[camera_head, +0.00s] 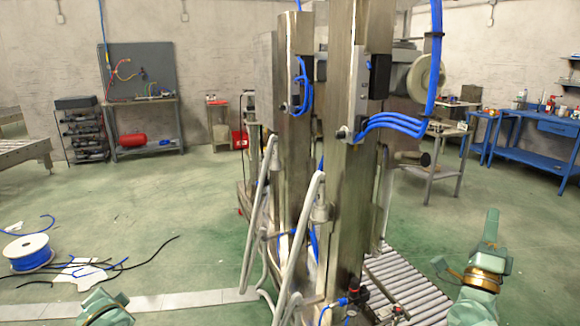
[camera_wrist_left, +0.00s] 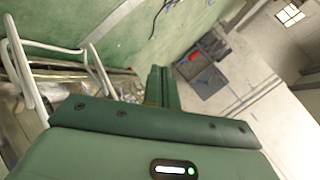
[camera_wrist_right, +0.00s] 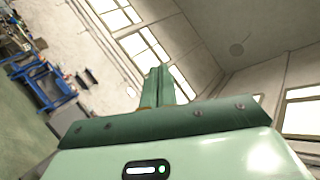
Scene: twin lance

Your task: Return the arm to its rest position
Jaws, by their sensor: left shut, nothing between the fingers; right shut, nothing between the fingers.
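My right gripper (camera_head: 491,218) is raised at the lower right of the head view, to the right of the metal columns and apart from them. In the right wrist view its fingers (camera_wrist_right: 157,84) are together and empty, pointing toward the windows and ceiling. My left arm shows only as a green part at the bottom left of the head view. In the left wrist view my left gripper (camera_wrist_left: 160,84) has its fingers together with nothing between them. Whether either arm is at rest I cannot tell.
Tall metal columns (camera_head: 352,200) with blue hoses (camera_head: 395,124) and bent grey tubes (camera_head: 258,205) stand in the middle. A roller conveyor (camera_head: 405,285) lies at their right foot. A blue cable reel (camera_head: 28,252) and loose cables lie on the left floor. Green floor (camera_head: 150,215) is open behind.

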